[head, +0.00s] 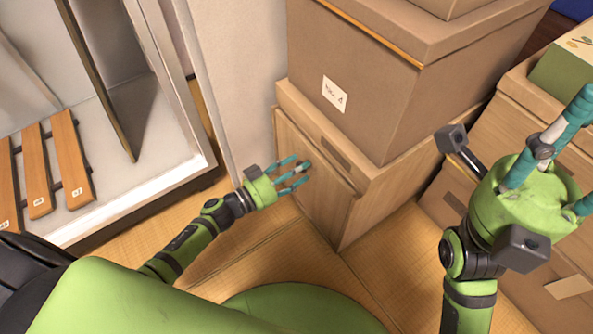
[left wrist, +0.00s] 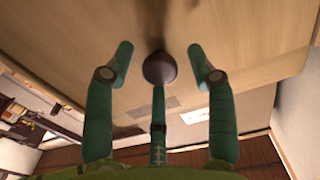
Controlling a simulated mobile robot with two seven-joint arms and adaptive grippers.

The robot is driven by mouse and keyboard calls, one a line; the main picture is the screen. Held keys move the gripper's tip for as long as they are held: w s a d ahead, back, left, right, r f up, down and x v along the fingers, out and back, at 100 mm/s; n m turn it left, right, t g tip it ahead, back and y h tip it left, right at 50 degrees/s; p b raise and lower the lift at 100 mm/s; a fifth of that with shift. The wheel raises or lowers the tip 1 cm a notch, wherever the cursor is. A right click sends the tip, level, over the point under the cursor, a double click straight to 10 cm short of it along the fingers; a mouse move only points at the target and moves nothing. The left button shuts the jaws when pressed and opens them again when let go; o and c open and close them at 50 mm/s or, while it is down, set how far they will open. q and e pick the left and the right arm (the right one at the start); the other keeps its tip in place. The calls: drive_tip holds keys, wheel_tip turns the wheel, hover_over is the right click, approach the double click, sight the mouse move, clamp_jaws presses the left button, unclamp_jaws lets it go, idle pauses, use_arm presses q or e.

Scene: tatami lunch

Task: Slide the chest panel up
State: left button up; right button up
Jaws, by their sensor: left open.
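The light wooden chest (head: 365,192) stands on the tatami under a large brown box. Its front panel (head: 316,207) faces my left gripper (head: 302,171), whose teal fingers are spread in front of the panel's upper part. In the left wrist view the open fingers (left wrist: 160,52) stand apart before the pale wood panel (left wrist: 75,50). A dark rounded shape (left wrist: 160,69) shows between them; I cannot tell if it is a knob or part of the middle finger. Contact is unclear. My right gripper (head: 574,145) is at the right edge, away from the panel, its fingers partly cut off.
The brown box (head: 375,85) with a white label sits on the chest. More boxes (head: 535,110) stand at the right. An open cabinet (head: 175,170) with numbered wooden slats (head: 72,160) is at the left. Tatami floor (head: 290,262) lies bare before the chest.

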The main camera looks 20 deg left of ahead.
use_arm(q)
drive_tip(key=shift+d, duration=0.1)
clamp_jaws()
drive_tip(key=shift+r, duration=0.1)
